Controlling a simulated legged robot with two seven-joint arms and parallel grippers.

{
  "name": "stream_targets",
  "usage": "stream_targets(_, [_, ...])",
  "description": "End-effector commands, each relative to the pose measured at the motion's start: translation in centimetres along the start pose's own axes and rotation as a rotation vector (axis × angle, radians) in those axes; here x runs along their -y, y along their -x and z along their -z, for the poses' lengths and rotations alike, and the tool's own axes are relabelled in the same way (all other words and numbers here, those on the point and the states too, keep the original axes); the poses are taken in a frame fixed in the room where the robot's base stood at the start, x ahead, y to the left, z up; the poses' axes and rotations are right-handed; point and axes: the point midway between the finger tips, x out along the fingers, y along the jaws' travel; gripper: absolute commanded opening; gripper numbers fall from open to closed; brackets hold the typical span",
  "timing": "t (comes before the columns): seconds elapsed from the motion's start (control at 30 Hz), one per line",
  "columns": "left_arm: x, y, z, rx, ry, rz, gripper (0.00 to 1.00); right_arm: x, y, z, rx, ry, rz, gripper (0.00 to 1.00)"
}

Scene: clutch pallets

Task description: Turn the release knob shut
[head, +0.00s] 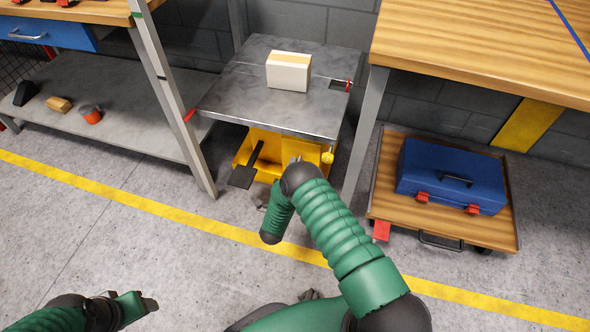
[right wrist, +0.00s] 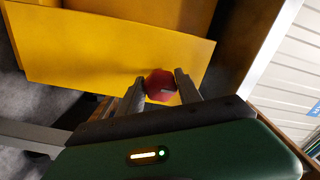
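The release knob (right wrist: 160,86) is red and sits at the lower edge of a yellow metal panel (right wrist: 120,62) in the right wrist view. My right gripper (right wrist: 161,80) has one finger on each side of the knob, and the knob fills the gap at the fingertips. In the head view my right arm reaches to the yellow base (head: 262,145) of a lift table and hides the knob and gripper. My left gripper (head: 148,304) is at the lower left, far from the lift table; its finger gap is not clear.
A cardboard box (head: 289,72) stands on the grey lift table top (head: 240,95). A black pedal (head: 243,176) sticks out at the base. A bench leg (head: 365,130) stands close on the right, beside a wooden dolly (head: 390,200) with a blue toolbox (head: 450,178). The front floor is clear.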

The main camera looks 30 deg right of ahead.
Motion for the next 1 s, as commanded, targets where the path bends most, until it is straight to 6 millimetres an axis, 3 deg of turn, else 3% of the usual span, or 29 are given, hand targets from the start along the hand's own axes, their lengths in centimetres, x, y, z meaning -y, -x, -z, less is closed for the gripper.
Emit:
stream_targets(0.03, [0.0, 0.0, 0.0, 0.000, 0.000, 0.000, 0.62, -0.4, 0.2, 0.0, 0.001, 0.004, -0.009, 0.47])
stream_targets(0.17, [0.0, 0.0, 0.0, 0.000, 0.000, 0.000, 0.62, -0.3, 0.1, 0.0, 0.000, 0.003, -0.006, 0.62])
stream_targets(0.43, [0.0, 0.0, 0.0, 0.000, 0.000, 0.000, 0.62, -0.1, 0.1, 0.0, 0.000, 0.002, -0.002, 0.62])
stream_targets(0.57, [0.0, 0.7, 0.2, 0.000, 0.000, 0.000, 0.62, 0.1, 1.2, 0.1, 0.002, 0.003, -0.003, 0.62])
stream_targets(0.67, [0.0, 1.9, 0.4, 0.000, 0.000, 0.000, 0.62, 0.3, 3.3, 0.2, 0.004, 0.004, -0.003, 0.62])
stream_targets(1.0, [0.0, 5.4, 1.3, 0.000, 0.000, 0.000, 0.62, 0.2, 13.1, 0.1, 0.005, 0.005, -0.005, 0.62])
